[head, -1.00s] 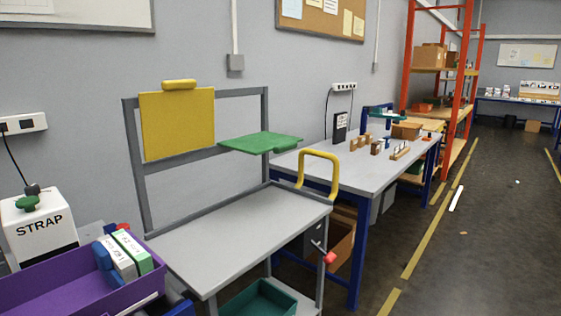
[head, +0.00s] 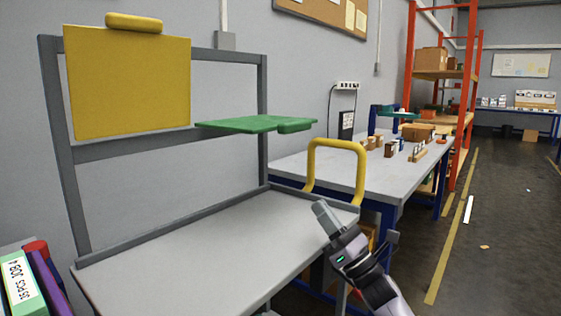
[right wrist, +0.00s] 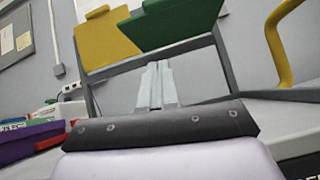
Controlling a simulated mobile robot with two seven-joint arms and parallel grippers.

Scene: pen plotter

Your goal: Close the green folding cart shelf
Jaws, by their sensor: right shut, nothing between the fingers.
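The green folding shelf (head: 258,124) stands out level from the right part of the cart's back frame, in the head view. Its underside shows at the top of the right wrist view (right wrist: 178,22). A yellow panel (head: 128,85) hangs upright on the frame to its left; it also shows in the right wrist view (right wrist: 104,40). My right gripper (head: 320,208) is shut and empty, over the right front part of the cart's grey top (head: 200,245), below and to the right of the green shelf and apart from it. My left gripper is out of view.
A yellow loop handle (head: 336,145) rises at the cart's right end, close behind my right gripper. A grey workbench (head: 385,175) with small items stands beyond. Binders (head: 20,280) stand at the lower left. The cart top is clear.

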